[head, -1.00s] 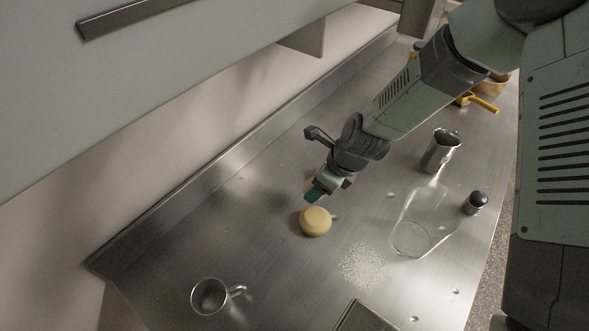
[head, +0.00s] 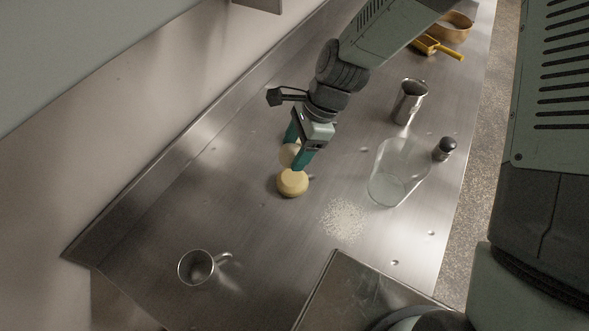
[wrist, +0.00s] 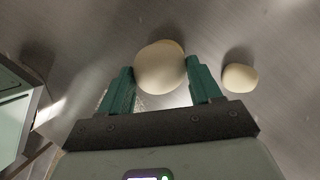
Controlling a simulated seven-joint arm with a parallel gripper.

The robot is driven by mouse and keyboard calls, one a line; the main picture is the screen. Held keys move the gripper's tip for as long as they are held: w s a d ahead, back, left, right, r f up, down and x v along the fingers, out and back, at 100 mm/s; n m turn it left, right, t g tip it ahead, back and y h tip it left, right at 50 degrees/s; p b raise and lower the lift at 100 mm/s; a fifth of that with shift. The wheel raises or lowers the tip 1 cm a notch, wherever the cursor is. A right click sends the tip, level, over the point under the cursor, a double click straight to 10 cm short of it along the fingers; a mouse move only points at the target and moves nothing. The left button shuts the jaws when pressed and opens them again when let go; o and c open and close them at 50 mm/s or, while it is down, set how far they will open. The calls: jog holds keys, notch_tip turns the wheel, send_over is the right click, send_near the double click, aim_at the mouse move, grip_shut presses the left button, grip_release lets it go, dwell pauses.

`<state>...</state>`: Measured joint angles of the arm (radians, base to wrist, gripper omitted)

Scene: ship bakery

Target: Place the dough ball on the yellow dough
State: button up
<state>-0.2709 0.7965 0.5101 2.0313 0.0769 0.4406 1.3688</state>
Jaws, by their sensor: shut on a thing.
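The yellow dough (head: 292,184) is a thick round disc lying on the steel counter in the head view. My gripper (head: 298,160) points down just behind it, its teal fingers shut on the pale dough ball (head: 289,155). In the wrist view the dough ball (wrist: 159,70) sits between the two fingertips. A yellowish edge (wrist: 179,45) shows behind it, with the rest hidden by the ball. I cannot tell whether the ball touches the yellow dough. A smaller pale lump (wrist: 240,77) lies on the counter right of the fingers in the wrist view.
Spilled white flour (head: 344,219), a clear glass container (head: 392,180), a dark-topped shaker (head: 445,149) and a steel pitcher (head: 409,102) are to the right. A tray (head: 345,285) is in front. The counter left of the dough is clear.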

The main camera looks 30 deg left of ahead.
aim_at(291, 177)
notch_tip(291, 177, down, 8)
jog(key=shift+r, duration=0.25)
jog(key=shift+f, duration=0.1)
jog(key=o, duration=1.1)
jog(key=v, duration=1.2)
jog(key=shift+d, duration=0.15)
